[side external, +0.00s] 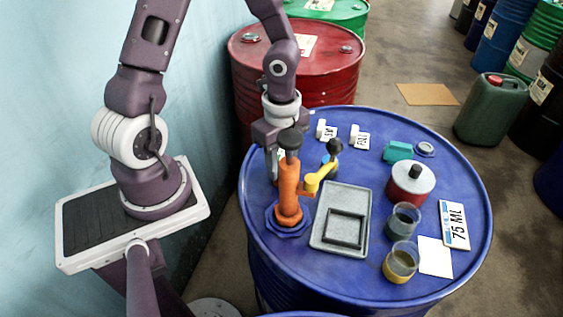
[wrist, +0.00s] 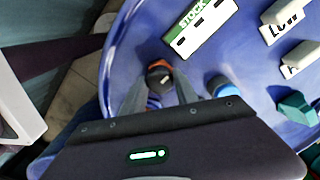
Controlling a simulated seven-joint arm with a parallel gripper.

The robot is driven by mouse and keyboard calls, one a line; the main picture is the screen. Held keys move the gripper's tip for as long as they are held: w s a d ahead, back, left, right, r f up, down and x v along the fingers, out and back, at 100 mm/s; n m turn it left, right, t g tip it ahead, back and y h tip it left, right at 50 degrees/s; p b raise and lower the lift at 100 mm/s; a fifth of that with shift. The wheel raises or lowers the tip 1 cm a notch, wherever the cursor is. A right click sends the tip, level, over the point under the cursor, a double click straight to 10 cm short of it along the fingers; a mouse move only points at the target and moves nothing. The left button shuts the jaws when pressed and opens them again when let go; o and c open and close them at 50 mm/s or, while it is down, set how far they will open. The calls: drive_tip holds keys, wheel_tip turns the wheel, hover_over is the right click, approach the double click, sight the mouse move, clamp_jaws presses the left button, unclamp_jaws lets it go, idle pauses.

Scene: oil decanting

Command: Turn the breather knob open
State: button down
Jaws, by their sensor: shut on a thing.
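An orange pump (side external: 289,190) stands upright on a blue flange at the left part of the blue drum lid (side external: 262,237). The breather knob is the dark knob (side external: 290,139) at its top. The contact is partly hidden. I cannot tell how far the knob is turned.
A yellow crank (side external: 318,178) sticks out right of the pump, near a grey tray (side external: 330,243). A STOCK card (wrist: 200,28), a teal block (side external: 398,151), a red-and-white can (side external: 411,183) and two cups (side external: 402,222) (side external: 400,262) stand around.

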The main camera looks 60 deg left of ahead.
idle(0.4)
drive_tip(key=c, duration=0.9)
unclamp_jaws()
drive_tip(key=shift+c, duration=0.2)
drive_tip(key=shift+r, duration=0.1)
wheel_tip(320, 180, up, 7)
drive_tip(key=s+d+r+n+t, duration=0.2)
drive_tip(key=s+r+n, duration=0.3)
drive_tip(key=r+n, duration=0.2)
drive_tip(key=s+d+r+n+t, duration=0.1)
drive_tip(key=s+r+n+t, duration=0.2)
drive_tip(key=s+r+n, duration=0.2)
wheel_tip(320, 180, up, 3)
drive_tip(key=n, duration=0.3)
drive_tip(key=shift+s+d+n+t, duration=0.3)
drive_tip(key=shift+s+d+n, duration=0.05)
drive_tip(key=shift+s+n, duration=0.05)
